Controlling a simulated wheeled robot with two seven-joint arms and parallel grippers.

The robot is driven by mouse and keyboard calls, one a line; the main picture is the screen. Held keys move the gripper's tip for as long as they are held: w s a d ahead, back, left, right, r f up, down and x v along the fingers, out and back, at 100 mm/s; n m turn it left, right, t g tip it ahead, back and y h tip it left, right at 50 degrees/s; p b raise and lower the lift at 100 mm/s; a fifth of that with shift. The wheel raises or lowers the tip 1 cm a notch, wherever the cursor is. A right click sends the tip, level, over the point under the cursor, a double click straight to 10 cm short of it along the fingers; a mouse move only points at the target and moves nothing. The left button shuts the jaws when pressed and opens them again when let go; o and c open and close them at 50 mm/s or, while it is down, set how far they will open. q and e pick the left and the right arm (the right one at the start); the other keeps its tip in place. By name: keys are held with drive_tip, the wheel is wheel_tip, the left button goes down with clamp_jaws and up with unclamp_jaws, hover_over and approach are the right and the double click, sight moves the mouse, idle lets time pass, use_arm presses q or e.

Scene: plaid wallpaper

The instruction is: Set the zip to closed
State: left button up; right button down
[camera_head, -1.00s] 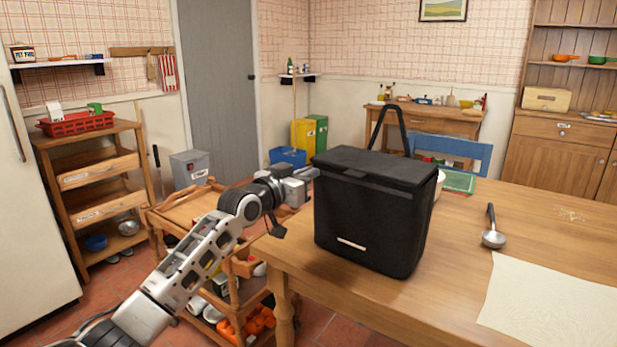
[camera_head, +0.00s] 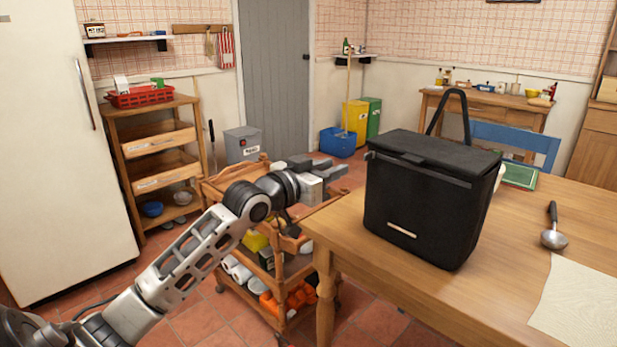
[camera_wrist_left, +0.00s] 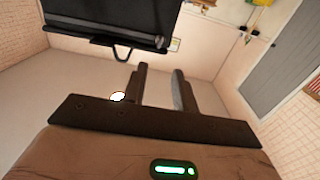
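A black cooler bag (camera_head: 425,208) stands upright on the wooden table, its lid down and its strap raised behind. A dark zip line runs under the lid's front edge, with a small grey piece, perhaps the zip pull (camera_head: 371,155), at its left corner. A similar piece (camera_wrist_left: 160,42) shows at the bag's edge in the left wrist view. How far the zip is closed cannot be told. My left gripper (camera_head: 325,170) is left of the bag, apart from it. In the left wrist view its fingers (camera_wrist_left: 160,90) are spread with nothing between them. My right gripper is out of view.
The wooden table (camera_head: 350,237) also holds a ladle (camera_head: 554,236), a pale cloth (camera_head: 580,305) and a green book (camera_head: 519,175). A loaded wooden trolley (camera_head: 262,240) stands below my left arm. A blue chair (camera_head: 520,140) is behind the table.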

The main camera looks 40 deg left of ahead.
use_arm(q)
drive_tip(key=s, duration=0.6)
drive_tip(key=shift+a, duration=0.45)
drive_tip(key=s+d+f+g+p, duration=0.2)
drive_tip(key=s+d+f, duration=0.15)
drive_tip(key=f, duration=0.35)
drive_tip(key=s+d+f+g+p, duration=0.1)
drive_tip(key=s+d+f, duration=0.1)
drive_tip(key=d+f, duration=0.45)
drive_tip(key=s+d+f+g+h+p, duration=0.1)
drive_tip(key=s+d+f+g+p, duration=0.2)
drive_tip(key=s+d+f, duration=0.8)
drive_tip(key=s+d+g, duration=0.1)
drive_tip(key=s, duration=0.3)
drive_tip(key=shift+d+m+p, duration=0.3)
drive_tip(key=shift+d+p, duration=0.1)
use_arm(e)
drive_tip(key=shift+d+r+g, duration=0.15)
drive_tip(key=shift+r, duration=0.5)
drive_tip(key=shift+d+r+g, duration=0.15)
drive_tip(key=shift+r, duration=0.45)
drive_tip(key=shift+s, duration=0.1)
